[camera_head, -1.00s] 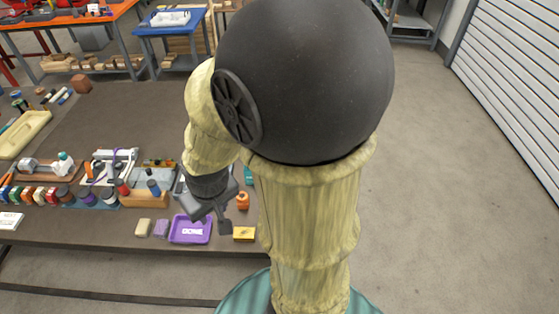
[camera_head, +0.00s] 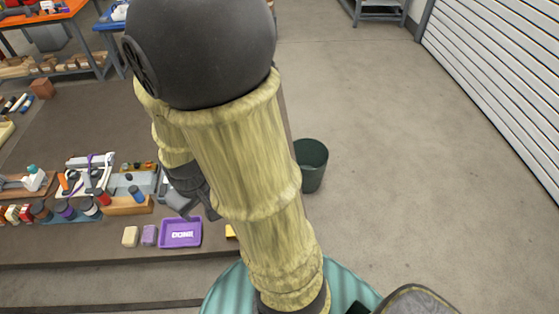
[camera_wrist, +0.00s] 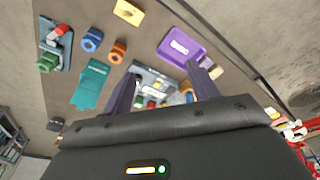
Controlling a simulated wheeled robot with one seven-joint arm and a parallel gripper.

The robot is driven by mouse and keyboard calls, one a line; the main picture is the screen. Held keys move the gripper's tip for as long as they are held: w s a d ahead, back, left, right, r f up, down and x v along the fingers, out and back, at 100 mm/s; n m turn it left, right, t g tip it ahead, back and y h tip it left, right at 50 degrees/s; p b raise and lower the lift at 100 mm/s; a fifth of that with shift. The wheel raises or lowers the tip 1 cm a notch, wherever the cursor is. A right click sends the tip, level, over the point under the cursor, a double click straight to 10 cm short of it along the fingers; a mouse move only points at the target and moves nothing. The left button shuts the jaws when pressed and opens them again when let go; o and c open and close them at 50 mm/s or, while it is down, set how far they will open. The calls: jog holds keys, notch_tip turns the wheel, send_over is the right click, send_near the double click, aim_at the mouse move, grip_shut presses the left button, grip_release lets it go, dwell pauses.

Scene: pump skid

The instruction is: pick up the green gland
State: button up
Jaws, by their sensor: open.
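In the wrist view a green ring-like piece (camera_wrist: 47,62), which looks like the green gland, sits at the left by a grey fixture with a red part. A blue ring (camera_wrist: 92,40) and an orange ring (camera_wrist: 118,52) lie to its right. My gripper (camera_wrist: 163,87) is open, its dark fingers spread with nothing held between them. It is above the bench and to the right of the green piece in that view. In the head view my gripper (camera_head: 193,205) is partly hidden near the purple DONE tray (camera_head: 181,246); my arm hides the green piece.
Several fixtures and spools crowd the bench (camera_head: 85,125). A dark green bin (camera_head: 311,163) stands on clear floor at right.

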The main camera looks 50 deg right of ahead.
jog(key=d+f+n+h, duration=0.2)
jog(key=d+f+n, duration=0.1)
jog(key=d+f, duration=0.1)
jog(key=d+f+n+g+h+b, duration=0.1)
jog(key=d+f+n+h, duration=0.1)
jog(key=f, duration=0.5)
jog(key=d+f+n+h+b, duration=0.1)
jog(key=d+f+n, duration=0.2)
jog(key=d+f, duration=0.2)
jog(key=shift+s+d+f+n+h, duration=0.15)
jog(key=shift+s+d+n+h, duration=0.25)
jog(key=shift+d, duration=0.35)
jog(key=d+n+h, duration=0.1)
jog(key=d+n, duration=0.1)
jog(key=d, duration=0.1)
jog(key=d+n+h, duration=0.2)
jog(key=d, duration=0.1)
jog(key=shift+w+n, duration=0.2)
jog(key=shift+n, duration=0.2)
jog(key=w+d+r+n+t+h+b, duration=0.1)
jog(key=w+d+r+n+t+h, duration=0.2)
jog(key=n, duration=0.4)
jog(key=shift+w+d+r+t+h, duration=0.2)
jog(key=shift+d+r+t+h, duration=0.1)
jog(key=shift+d+r, duration=0.3)
jog(key=shift+f, duration=0.1)
